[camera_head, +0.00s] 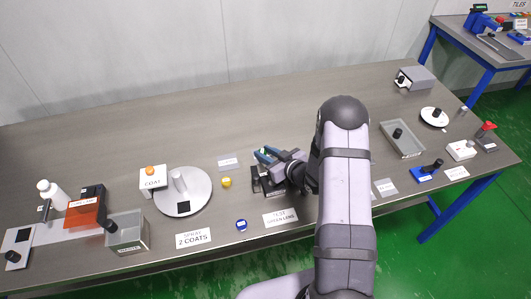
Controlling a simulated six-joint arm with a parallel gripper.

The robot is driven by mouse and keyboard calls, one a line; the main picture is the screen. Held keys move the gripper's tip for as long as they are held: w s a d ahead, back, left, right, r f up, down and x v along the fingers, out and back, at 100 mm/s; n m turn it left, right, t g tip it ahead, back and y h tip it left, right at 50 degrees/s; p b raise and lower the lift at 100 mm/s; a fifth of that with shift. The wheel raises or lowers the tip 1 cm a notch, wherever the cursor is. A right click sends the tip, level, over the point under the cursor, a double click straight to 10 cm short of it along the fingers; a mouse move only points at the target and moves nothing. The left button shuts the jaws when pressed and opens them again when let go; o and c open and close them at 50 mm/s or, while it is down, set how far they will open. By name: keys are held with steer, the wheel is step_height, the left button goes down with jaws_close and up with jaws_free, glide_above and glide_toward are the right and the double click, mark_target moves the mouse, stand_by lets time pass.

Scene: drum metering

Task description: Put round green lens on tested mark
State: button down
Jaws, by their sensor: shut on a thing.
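My gripper (266,156) is low over the middle of the bench, above a dark tester block (256,180). Its bluish fingertips point left. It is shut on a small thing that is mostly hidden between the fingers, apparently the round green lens. No other green lens shows. A pale label plate (228,162) lies just left of the fingertips; its print is too small to read, so I cannot tell if it is the tested mark. A sign for testing the green lens (280,218) lies in front of the block.
A yellow round piece (226,182) and a blue round piece (241,225) lie left of my gripper. A white turntable (198,199) and a grey bin (127,232) stand farther left. A grey tray (405,145) stands right. The bench's back middle is clear.

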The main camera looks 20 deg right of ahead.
steer(key=shift+f, duration=0.25)
steer(key=shift+s+a+f+b, duration=0.1)
steer(key=shift+s+f+b, duration=0.25)
steer(key=shift+b, duration=0.2)
steer(key=c, duration=1.5)
jaws_free()
steer(key=shift+f, duration=0.15)
steer(key=shift+o, duration=0.2)
steer(key=shift+s, duration=0.1)
steer(key=shift+r+p, duration=0.5)
steer(key=shift+p, duration=0.05)
steer(key=v, duration=0.3)
steer(key=b+v, duration=0.1)
steer(key=v, duration=0.3)
steer(key=r+v, duration=0.1)
steer(key=v, duration=0.3)
steer(key=shift+b, duration=0.4)
steer(key=shift+r, duration=0.1)
steer(key=shift+d, duration=0.25)
